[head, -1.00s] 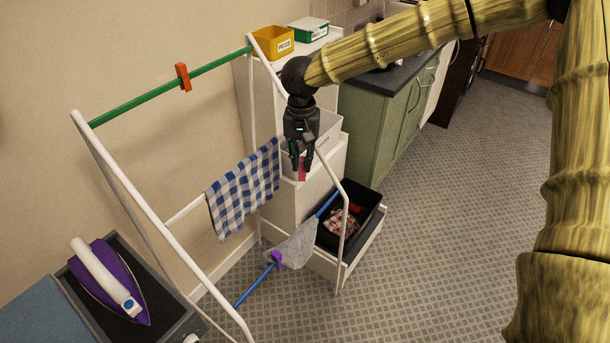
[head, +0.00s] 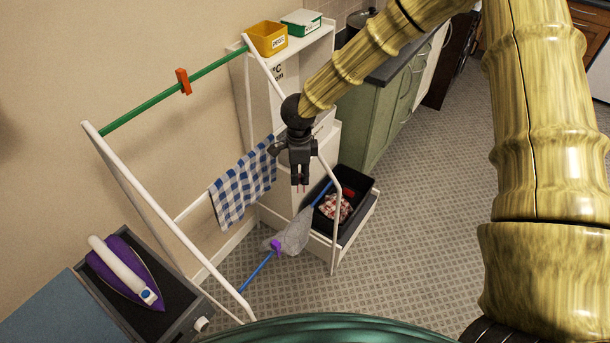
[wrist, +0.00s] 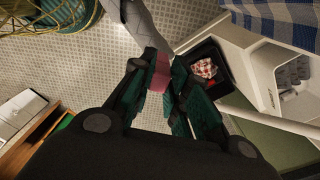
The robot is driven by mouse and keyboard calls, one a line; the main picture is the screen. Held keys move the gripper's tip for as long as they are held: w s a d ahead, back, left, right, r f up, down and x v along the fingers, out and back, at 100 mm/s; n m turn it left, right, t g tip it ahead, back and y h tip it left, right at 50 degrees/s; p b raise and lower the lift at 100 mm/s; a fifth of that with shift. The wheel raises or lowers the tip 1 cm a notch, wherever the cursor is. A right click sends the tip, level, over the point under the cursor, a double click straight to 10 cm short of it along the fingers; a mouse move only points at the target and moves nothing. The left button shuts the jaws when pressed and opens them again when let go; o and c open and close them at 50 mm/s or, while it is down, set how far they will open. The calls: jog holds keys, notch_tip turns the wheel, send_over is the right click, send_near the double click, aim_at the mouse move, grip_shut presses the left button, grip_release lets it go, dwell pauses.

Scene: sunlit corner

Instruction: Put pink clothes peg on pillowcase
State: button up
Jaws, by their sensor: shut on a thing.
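The pink clothes peg (wrist: 161,72) is held between the fingertips of my gripper (wrist: 166,82) in the wrist view. In the head view my gripper (head: 300,187) points down near the right leg of the drying rack, and the peg is barely visible there. A grey cloth (head: 294,234) hangs on the low blue rail with a purple peg (head: 277,246) at its near side; it may be the pillowcase. It also shows beyond the fingertips in the wrist view (wrist: 146,26), apart from the peg. A blue-checked cloth (head: 243,184) hangs on the white rail.
The white rack frame (head: 165,215) has a green top rail (head: 150,106) with an orange peg (head: 183,82). A black bin (head: 360,190) with a red-checked cloth stands behind the rack's right leg. An iron (head: 125,270) lies front left. Floor at right is clear.

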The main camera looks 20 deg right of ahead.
jog(key=shift+s+d+f+m+p, duration=0.15)
jog(key=shift+m+p, duration=0.2)
jog(key=shift+m, duration=0.45)
jog(key=m, duration=0.1)
jog(key=m+p, duration=0.1)
jog(key=f+m+p, duration=0.1)
jog(key=shift+s+d+m, duration=0.3)
jog(key=shift+s, duration=0.05)
jog(key=shift+f+m, duration=0.5)
jog(key=shift+m, duration=0.6)
jog(key=b, duration=0.5)
send_over(305, 212)
jog(key=shift+f, duration=3.15)
jog(key=shift+f+b, duration=1.15)
jog(key=shift+f, duration=1.5)
jog(key=o, duration=0.8)
